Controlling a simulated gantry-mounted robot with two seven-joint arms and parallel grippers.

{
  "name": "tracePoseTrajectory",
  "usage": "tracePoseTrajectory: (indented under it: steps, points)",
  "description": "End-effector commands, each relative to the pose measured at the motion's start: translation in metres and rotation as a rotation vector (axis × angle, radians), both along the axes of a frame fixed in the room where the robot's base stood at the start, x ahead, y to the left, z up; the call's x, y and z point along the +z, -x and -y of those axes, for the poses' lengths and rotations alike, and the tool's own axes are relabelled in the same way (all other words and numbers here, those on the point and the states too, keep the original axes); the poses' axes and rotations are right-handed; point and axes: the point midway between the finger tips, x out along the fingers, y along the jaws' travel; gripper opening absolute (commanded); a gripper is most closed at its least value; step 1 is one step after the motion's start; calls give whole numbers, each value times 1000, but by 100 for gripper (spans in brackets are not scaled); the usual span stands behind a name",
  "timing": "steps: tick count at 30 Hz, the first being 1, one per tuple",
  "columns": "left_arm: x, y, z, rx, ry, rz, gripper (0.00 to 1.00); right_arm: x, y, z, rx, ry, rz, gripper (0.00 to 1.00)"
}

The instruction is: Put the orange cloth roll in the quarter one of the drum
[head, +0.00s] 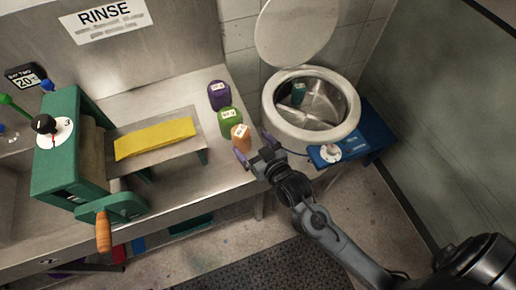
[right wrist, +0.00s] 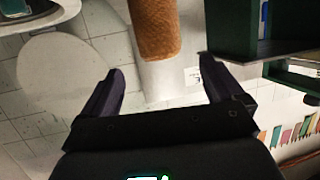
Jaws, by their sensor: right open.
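The orange cloth roll (head: 240,136) stands upright at the right end of the metal counter. In the right wrist view the orange roll (right wrist: 155,28) shows at the top, between and just beyond my fingertips. My right gripper (head: 255,149) is open, its fingers close to the roll and not closed on it. The round drum (head: 277,112) is to the right of the counter with its lid (head: 295,30) up. Dividers split its inside into quarters, and a teal roll (head: 298,92) sits in the rear left part. Quarter numbers are not readable. My left gripper is not in view.
A green roll (head: 230,121) and a purple roll (head: 219,95) stand behind the orange one. A green wringer (head: 72,150) with a wooden crank and a yellow cloth (head: 155,138) are at left. A blue dial panel (head: 333,152) fronts the drum.

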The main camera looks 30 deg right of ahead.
Motion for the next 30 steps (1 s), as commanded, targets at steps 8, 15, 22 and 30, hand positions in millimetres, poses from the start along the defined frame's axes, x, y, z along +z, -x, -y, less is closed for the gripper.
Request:
tracePoseTrajectory:
  steps: [8,15,22,30]
  points:
    - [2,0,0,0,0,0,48,6,24,0,1,0,-5,94]
    - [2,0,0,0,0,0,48,-24,55,-2,48,2,-212,94]
    - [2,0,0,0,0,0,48,-70,133,4,114,46,-622,94]
    - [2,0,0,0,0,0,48,-87,201,19,129,107,-924,94]
